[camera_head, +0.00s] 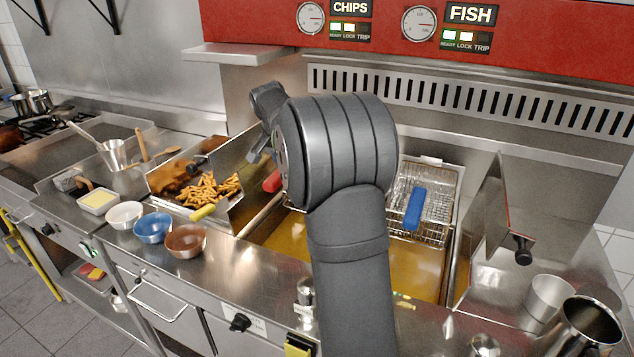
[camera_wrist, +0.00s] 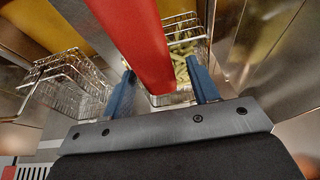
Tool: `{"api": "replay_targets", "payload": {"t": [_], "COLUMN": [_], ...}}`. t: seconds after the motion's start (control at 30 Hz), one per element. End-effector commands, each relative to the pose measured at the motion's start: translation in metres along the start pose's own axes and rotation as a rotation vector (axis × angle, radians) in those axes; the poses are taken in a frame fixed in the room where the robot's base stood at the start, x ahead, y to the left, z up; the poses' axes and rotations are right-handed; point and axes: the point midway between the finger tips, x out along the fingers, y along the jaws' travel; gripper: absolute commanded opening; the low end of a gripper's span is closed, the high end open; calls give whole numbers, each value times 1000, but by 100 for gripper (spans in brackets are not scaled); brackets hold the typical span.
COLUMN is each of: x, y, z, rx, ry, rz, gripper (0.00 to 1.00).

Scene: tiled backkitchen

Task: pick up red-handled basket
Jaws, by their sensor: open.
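The red handle of the red-handled basket (camera_head: 272,181) shows as a small piece left of my arm in the camera_head view; my arm hides most of that basket. In the wrist view the red handle (camera_wrist: 146,45) runs large from the top down to between my fingers. Behind it, the wire basket (camera_wrist: 183,22) holds pale green-yellow pieces. My gripper (camera_wrist: 163,90) is open, one blue-tipped finger on each side of the handle. I cannot tell whether either finger touches it. In the camera_head view my gripper (camera_head: 262,150) is partly hidden.
A blue-handled wire basket (camera_head: 415,208) hangs over the oil at right; a wire basket also shows at left in the wrist view (camera_wrist: 70,88). A tray of fries (camera_head: 210,188) stands left of the fryer. Bowls (camera_head: 153,227) line the front edge. An upright metal panel (camera_head: 488,215) stands right.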

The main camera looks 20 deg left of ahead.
Motion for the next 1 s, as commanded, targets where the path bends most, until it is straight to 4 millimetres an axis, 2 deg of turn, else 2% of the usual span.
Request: {"api": "replay_targets", "payload": {"t": [0.03, 0.13, 0.37, 0.47, 0.67, 1.0], "x": [10, 23, 26, 26, 26, 24], "y": [1, 1, 0, 0, 0, 0], "z": [1, 0, 0, 0, 0, -1], "rx": [0, 0, 0, 0, 0, 0], "ry": [-3, -2, 0, 0, 0, 3], "rz": [3, 2, 0, 0, 0, -1], "gripper": [55, 55, 55, 39, 0, 0]}}
